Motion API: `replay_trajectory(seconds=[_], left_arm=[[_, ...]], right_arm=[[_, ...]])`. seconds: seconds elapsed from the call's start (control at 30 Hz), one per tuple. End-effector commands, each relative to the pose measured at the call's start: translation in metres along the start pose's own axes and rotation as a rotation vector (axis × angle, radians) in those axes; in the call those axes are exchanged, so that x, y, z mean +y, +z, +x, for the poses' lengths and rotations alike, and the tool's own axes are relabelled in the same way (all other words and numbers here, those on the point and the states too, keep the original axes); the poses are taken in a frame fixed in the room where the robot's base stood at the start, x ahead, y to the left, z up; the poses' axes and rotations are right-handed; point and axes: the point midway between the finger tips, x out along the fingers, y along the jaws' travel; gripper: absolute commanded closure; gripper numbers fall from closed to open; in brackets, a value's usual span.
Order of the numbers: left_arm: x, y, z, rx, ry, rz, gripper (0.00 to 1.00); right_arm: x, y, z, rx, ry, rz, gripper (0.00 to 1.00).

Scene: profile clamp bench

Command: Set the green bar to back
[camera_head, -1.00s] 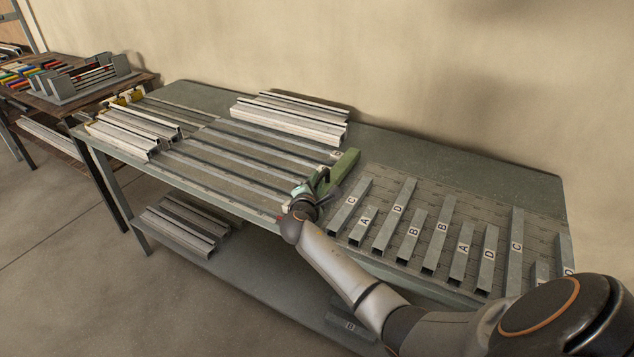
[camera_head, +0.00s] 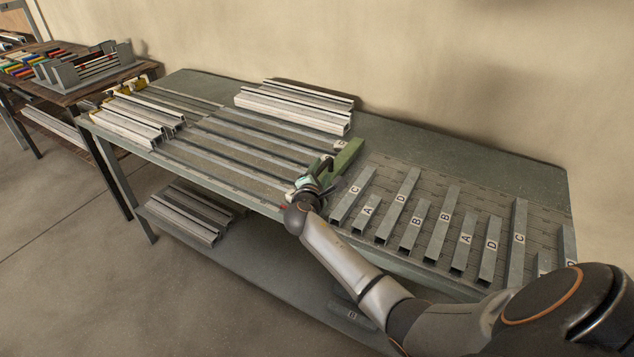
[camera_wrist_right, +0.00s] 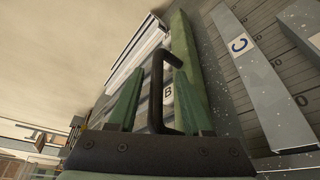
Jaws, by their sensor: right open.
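The green bar (camera_head: 346,157) lies across the bench near its middle, between the long rails and the lettered profiles. In the right wrist view the green bar (camera_wrist_right: 187,65) runs away just beyond the fingers. My right gripper (camera_head: 321,172) is at the bar's near end. In the wrist view its two green fingers (camera_wrist_right: 157,100) are open, with a dark bent handle (camera_wrist_right: 157,85) standing between them. I cannot tell whether either finger touches the handle. The handle's foot is hidden behind the gripper body. My left gripper is not in view.
Lettered metal profiles (camera_head: 408,215) lie on the right of the bench. Long rails (camera_head: 245,155) lie left of the bar, with pale stacked profiles (camera_head: 293,108) behind. The back strip of the bench (camera_head: 440,150) is clear. More profiles (camera_head: 190,215) lie on the lower shelf.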

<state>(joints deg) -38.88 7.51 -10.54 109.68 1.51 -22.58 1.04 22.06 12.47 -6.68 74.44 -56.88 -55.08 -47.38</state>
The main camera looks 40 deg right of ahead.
Motion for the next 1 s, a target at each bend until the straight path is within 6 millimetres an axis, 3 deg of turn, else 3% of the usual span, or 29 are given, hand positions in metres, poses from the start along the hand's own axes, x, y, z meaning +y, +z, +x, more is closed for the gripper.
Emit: replay_trajectory(seconds=[0.6,1.0], left_arm=[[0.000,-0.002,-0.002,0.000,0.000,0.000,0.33],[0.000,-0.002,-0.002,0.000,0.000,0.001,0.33]], right_arm=[[-0.002,0.000,-0.107,0.000,-0.004,0.000,0.50],[-0.001,0.001,-0.118,-0.002,-0.003,-0.001,0.50]])
